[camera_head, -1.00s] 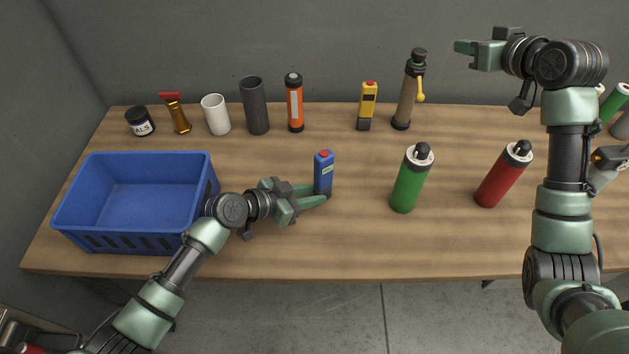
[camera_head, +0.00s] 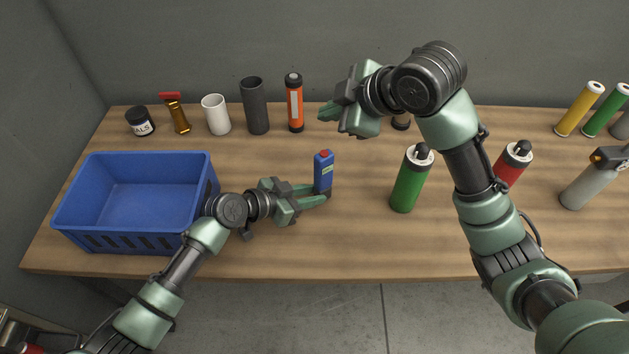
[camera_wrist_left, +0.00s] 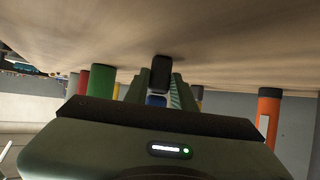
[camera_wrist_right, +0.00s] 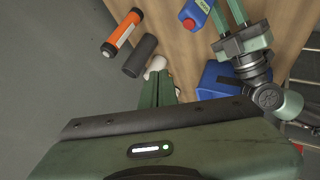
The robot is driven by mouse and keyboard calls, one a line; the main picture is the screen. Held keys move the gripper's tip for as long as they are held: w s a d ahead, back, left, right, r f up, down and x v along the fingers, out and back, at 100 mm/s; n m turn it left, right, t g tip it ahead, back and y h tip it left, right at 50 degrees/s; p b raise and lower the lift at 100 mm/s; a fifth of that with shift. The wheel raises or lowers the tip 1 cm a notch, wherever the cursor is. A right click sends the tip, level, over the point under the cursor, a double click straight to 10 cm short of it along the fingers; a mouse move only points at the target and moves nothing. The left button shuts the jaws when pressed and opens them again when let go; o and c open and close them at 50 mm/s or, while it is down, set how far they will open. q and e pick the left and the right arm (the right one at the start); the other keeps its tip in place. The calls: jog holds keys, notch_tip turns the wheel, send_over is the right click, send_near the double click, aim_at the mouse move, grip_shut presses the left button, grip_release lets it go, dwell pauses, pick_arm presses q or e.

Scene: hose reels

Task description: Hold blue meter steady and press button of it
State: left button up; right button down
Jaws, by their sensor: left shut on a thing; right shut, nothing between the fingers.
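The blue meter (camera_head: 323,170) stands upright on the table, with a red button (camera_head: 324,153) on its top and a small display on its front. My left gripper (camera_head: 314,194) is shut on the meter near its base. In the left wrist view the meter's dark base (camera_wrist_left: 160,74) shows between the fingers. My right gripper (camera_head: 327,112) is shut and empty, above and behind the meter, apart from it. The right wrist view shows the meter (camera_wrist_right: 194,13) at the top, beside my left gripper's fingers.
A blue crate (camera_head: 208,180) stands left of my left gripper. A green canister (camera_head: 408,185) stands right of the meter and a red one (camera_head: 511,165) beyond it. An orange cylinder (camera_head: 295,104), a dark cylinder (camera_head: 255,106) and a white cup (camera_head: 216,115) stand at the back.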

aim_at(328, 157)
jog(key=shift+w+f, duration=0.1)
jog(key=shift+f, duration=3.75)
jog(key=shift+f, duration=0.1)
jog(key=shift+f, duration=0.35)
jog(key=shift+f, duration=0.15)
jog(key=shift+r, duration=0.6)
jog(key=shift+r, duration=0.1)
notch_tip(328, 157, up, 6)
jog(key=shift+f, duration=0.1)
